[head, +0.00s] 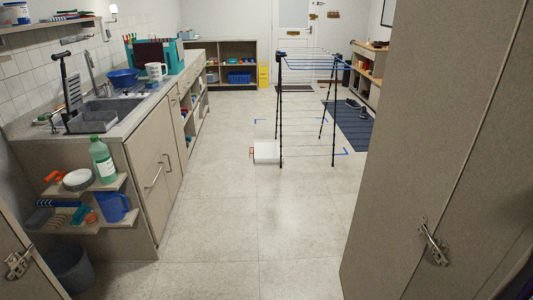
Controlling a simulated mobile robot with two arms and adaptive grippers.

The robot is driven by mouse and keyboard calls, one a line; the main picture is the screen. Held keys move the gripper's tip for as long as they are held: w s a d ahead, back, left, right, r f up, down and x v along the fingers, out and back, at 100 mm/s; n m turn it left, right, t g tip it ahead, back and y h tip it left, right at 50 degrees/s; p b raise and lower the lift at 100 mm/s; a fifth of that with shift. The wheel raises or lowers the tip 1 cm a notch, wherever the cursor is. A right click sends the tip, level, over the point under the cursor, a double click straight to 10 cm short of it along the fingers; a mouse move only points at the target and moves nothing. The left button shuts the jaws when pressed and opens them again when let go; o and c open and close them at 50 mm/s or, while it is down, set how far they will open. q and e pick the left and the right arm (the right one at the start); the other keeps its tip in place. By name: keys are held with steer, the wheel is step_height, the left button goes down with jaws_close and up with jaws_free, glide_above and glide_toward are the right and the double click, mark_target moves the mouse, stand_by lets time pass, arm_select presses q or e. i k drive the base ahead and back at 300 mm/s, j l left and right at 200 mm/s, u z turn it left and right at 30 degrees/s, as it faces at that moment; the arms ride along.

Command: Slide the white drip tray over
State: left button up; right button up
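The white drip tray (267,152) lies flat on the tiled floor in the middle distance. It is beside the near left leg of the folding drying rack (307,62), partly under the rack's left side. A small orange patch shows at the tray's left edge. Blue corner marks (346,151) are on the floor around the rack, to the right of the tray and behind it. Neither of my grippers shows in the head view.
Tall door panels with metal latches stand close at right (433,243) and lower left (18,264). A sink counter (150,130) with corner shelves (70,190) lines the left. A dark blue mat (356,125) lies right of the rack. The central floor is clear.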

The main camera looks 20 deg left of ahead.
mark_target(265, 151)
steer(key=i+j+u, duration=0.35)
steer(key=i, duration=0.55)
steer(key=i+u, duration=0.4)
steer(key=i, duration=2.65)
